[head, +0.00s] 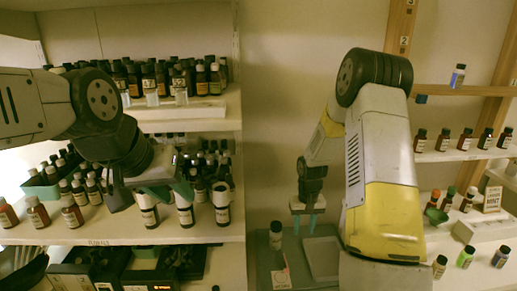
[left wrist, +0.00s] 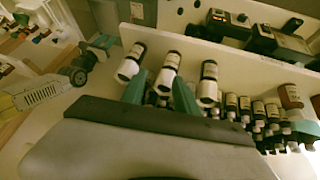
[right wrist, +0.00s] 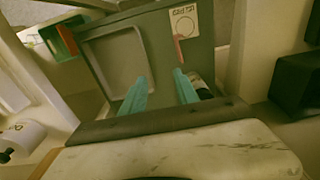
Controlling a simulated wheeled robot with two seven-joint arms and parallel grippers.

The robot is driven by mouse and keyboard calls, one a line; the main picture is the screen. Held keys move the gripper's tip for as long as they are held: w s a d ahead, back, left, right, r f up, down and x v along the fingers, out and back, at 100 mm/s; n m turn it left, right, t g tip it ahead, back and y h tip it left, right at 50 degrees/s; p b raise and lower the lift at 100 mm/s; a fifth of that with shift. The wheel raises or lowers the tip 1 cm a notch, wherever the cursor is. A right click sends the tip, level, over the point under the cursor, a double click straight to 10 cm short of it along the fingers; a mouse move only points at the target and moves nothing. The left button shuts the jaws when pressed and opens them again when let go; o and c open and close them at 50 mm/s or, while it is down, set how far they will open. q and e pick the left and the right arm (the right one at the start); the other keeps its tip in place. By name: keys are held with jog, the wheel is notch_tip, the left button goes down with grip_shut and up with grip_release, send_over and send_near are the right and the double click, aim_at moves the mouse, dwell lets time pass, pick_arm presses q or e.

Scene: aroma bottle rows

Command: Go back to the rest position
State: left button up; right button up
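My left gripper (head: 168,192) is at the middle shelf on the left, just behind a front row of three dark bottles with white labels. In the left wrist view its teal fingers (left wrist: 160,92) are apart, with the middle bottle (left wrist: 168,70) seen between and beyond them; contact is not visible. My right gripper (head: 307,222) points down above a grey workstation (head: 322,258). In the right wrist view its fingers (right wrist: 161,88) are apart with nothing between them. A dark bottle (head: 275,235) stands on the workstation; in the right wrist view (right wrist: 203,88) it is partly hidden beside a finger.
The left shelving (head: 120,233) carries many bottles close around my left gripper, with another shelf above. Equipment (head: 135,272) stands below. Right shelves (head: 470,153) hold several bottles and a white stand (head: 480,227). The wall between the shelving units is clear.

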jog(key=s+a+r+t, duration=0.1)
jog(key=s+r, duration=0.2)
jog(key=r, duration=0.7)
jog(key=s+a+r+t, duration=0.1)
jog(key=s+r+t, duration=0.15)
jog(key=r, duration=0.75)
jog(key=s+a+r+t+y, duration=0.1)
jog(key=s+r, duration=0.5)
jog(key=s, duration=0.3)
jog(key=s+a+r+t+y, duration=0.1)
jog(key=s+r, duration=0.5)
jog(key=s, duration=0.3)
jog(key=shift+s+a+r, duration=0.15)
jog(key=shift+s+a, duration=0.05)
jog(key=shift+a, duration=0.1)
